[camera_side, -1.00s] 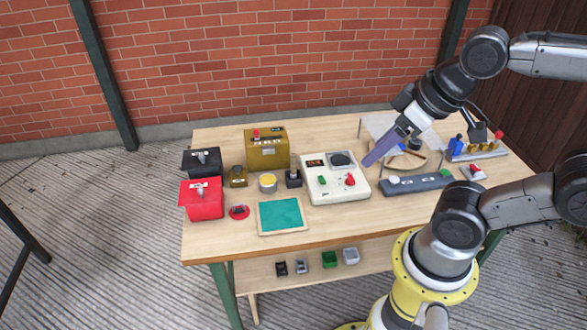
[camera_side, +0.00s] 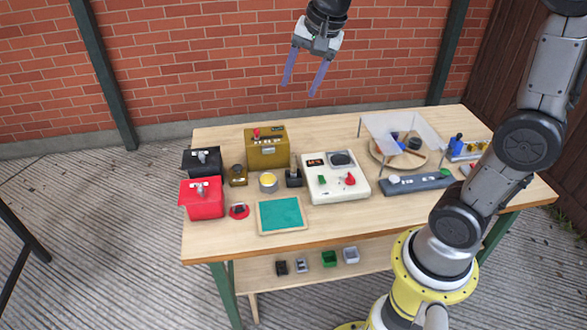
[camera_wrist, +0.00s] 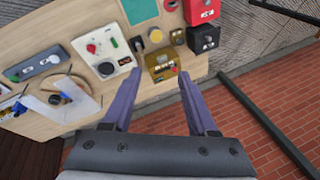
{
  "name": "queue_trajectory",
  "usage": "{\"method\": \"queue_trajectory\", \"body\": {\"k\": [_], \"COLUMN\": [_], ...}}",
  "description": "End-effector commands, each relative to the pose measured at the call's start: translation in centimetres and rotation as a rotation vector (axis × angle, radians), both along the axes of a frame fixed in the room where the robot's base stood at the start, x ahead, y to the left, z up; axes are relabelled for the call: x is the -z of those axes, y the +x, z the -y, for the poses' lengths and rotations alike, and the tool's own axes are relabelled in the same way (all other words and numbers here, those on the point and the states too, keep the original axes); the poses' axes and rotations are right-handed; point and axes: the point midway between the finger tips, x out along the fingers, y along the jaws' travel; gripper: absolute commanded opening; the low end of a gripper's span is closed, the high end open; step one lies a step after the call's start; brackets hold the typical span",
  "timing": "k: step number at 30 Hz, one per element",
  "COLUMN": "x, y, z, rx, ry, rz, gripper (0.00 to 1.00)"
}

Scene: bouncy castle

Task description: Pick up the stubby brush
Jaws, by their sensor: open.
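My gripper (camera_side: 302,88) is open and empty, high above the back of the table, with its two purple fingers pointing down. In the wrist view the open fingers (camera_wrist: 161,74) frame the brass-coloured box. No stubby brush can be told for certain. Several small items lie on a round wooden tray (camera_side: 400,167) at the right of the table, among them a dark cup (camera_side: 414,143) and a thin brown stick-like thing (camera_side: 414,152). They are too small to name surely. A clear bent screen (camera_side: 420,129) stands over the tray's back and partly covers it.
A red box (camera_side: 202,205) and a black box (camera_side: 199,165) stand left. A dark grey bar (camera_side: 425,183) lies before the tray. A teal pad (camera_side: 281,214) lies in front.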

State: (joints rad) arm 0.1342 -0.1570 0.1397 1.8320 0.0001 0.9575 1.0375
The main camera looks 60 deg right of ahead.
Motion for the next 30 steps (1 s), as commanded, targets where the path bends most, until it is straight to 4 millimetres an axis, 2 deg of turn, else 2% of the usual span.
{"method": "queue_trajectory", "body": {"k": [1, 5, 6, 11, 16, 18, 23, 30], "x": [1.4, 5.0, 6.5, 12.6, 17.7, 19.0, 20.7, 25.2], "y": [2.0, 6.1, 7.2, 10.0, 10.3, 9.9, 9.5, 9.5], "z": [1.0, 3.7, 4.6, 7.8, 9.8, 10.2, 10.6, 10.6], "rx": [0.061, 0.208, 0.246, 0.339, 0.377, 0.387, 0.397, 0.395], "ry": [0.021, 0.064, 0.074, 0.100, 0.114, 0.119, 0.123, 0.122], "rz": [-0.034, -0.103, -0.127, -0.225, -0.314, -0.340, -0.356, -0.356], "gripper": [0.59, 0.59, 0.59, 0.59, 0.59, 0.59, 0.59, 0.59]}}
